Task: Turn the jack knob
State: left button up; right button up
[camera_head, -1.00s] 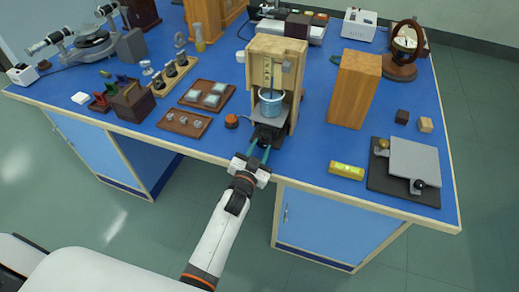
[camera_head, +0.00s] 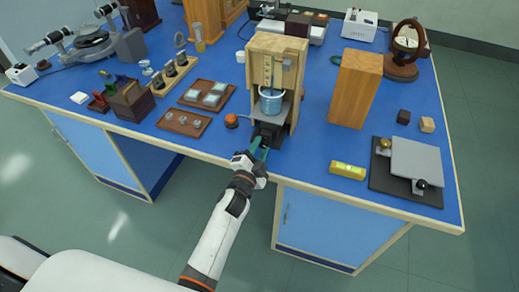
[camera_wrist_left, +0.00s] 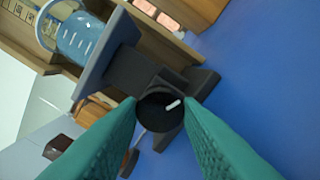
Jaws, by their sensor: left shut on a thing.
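The jack knob (camera_wrist_left: 160,110) is a round black knob with a white mark, on the front of a small dark jack (camera_head: 268,131). The jack stands at the foot of a wooden frame (camera_head: 277,60), and its plate bears a beaker of blue liquid (camera_head: 271,101), also in the left wrist view (camera_wrist_left: 75,38). My left gripper (camera_head: 262,150) reaches the knob from the front edge of the bench. In the left wrist view its green fingers (camera_wrist_left: 160,103) are shut on the knob, one on each side. My right gripper is not in view.
An orange-topped item (camera_head: 231,120) stands just left of the jack. A wooden block (camera_head: 356,88) stands to the right, with a yellow level (camera_head: 347,171) and a grey plate device (camera_head: 414,166) near the front edge. Trays (camera_head: 184,122) lie to the left.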

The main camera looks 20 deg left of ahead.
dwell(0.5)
pick_arm(q)
jog(key=o, duration=1)
jog(key=shift+s, duration=0.1)
jog(key=shift+f, duration=0.15)
